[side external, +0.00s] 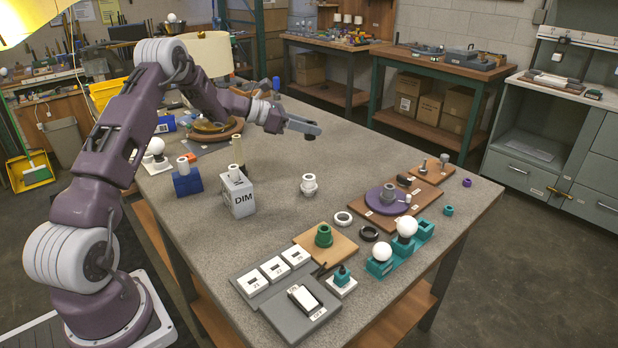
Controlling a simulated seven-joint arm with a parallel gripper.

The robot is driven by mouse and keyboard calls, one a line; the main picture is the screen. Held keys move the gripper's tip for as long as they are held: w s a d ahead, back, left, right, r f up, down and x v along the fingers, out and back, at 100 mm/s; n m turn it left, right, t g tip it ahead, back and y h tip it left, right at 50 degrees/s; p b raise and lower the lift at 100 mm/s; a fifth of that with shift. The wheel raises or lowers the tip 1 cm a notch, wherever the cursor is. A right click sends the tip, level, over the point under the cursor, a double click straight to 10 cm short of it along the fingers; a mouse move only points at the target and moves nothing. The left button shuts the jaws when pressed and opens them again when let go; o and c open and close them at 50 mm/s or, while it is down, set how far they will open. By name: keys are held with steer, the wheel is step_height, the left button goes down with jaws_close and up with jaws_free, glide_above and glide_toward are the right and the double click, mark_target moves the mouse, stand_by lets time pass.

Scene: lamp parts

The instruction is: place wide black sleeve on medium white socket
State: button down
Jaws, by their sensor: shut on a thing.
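My gripper (303,126) is high over the middle of the table. It is shut on a small dark piece (310,137) that shows just under the fingertips and looks like the wide black sleeve; its shape is mostly hidden by the fingers. A white socket (309,184) with a collar and a dark opening on top stands upright on the bare tabletop. In the picture it is directly below my gripper, with a clear gap between them. From this one view I cannot tell how well the two line up in depth.
A grey DIM box (238,196) and a blue block (187,184) stand left of the socket. A white ring (343,218) and a black ring (369,233) lie nearer the front. A purple disc (387,199) and teal bulb holders (381,266) are to the right. The tabletop around the socket is clear.

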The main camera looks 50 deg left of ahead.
glide_above(309, 185)
steer(key=w+a, duration=0.1)
step_height(309, 185, down, 12)
steer(key=shift+w+a+r, duration=0.1)
steer(key=shift+w+a, duration=0.05)
steer(key=shift+f, duration=0.35)
steer(key=c, duration=1.1)
jaws_free()
